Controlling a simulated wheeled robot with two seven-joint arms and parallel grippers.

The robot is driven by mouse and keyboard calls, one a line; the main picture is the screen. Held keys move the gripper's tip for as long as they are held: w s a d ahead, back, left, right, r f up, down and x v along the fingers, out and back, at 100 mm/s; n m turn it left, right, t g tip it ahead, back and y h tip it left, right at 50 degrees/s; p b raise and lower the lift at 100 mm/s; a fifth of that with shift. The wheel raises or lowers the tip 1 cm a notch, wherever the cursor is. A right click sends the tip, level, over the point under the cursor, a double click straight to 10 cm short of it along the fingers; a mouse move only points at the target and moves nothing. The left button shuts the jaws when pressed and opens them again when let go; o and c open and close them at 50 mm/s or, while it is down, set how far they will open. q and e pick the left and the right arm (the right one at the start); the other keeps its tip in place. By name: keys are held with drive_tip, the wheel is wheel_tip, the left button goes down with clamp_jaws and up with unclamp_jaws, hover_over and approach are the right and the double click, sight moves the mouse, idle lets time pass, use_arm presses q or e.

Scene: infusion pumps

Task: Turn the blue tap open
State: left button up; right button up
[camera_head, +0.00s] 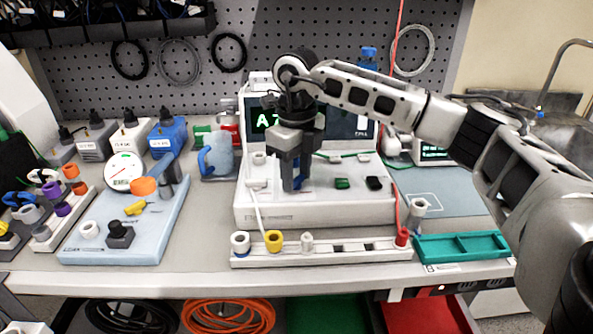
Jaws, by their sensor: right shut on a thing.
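My right gripper (294,184) reaches in from the right and points down over the front deck of the white infusion pump (300,215). Its fingers are closed around a small blue part, which appears to be the blue tap (298,183). Only a sliver of the blue shows between and below the fingers, so I cannot tell which way the tap is turned. The pump's dark screen with green characters (266,120) is partly covered by my gripper. My left gripper is not in view.
Green (342,183) and black (374,183) parts sit right of my gripper on the deck. A pale blue board with a gauge (125,172) stands left.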

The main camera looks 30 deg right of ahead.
sight(296, 178)
drive_tip(key=shift+r, duration=0.1)
idle(0.4)
drive_tip(key=o, duration=1)
use_arm(q)
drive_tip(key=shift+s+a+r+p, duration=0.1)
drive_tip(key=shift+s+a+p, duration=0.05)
drive_tip(key=shift+p, duration=0.6)
use_arm(e)
wheel_tip(296, 178, up, 16)
drive_tip(key=shift+f, duration=0.1)
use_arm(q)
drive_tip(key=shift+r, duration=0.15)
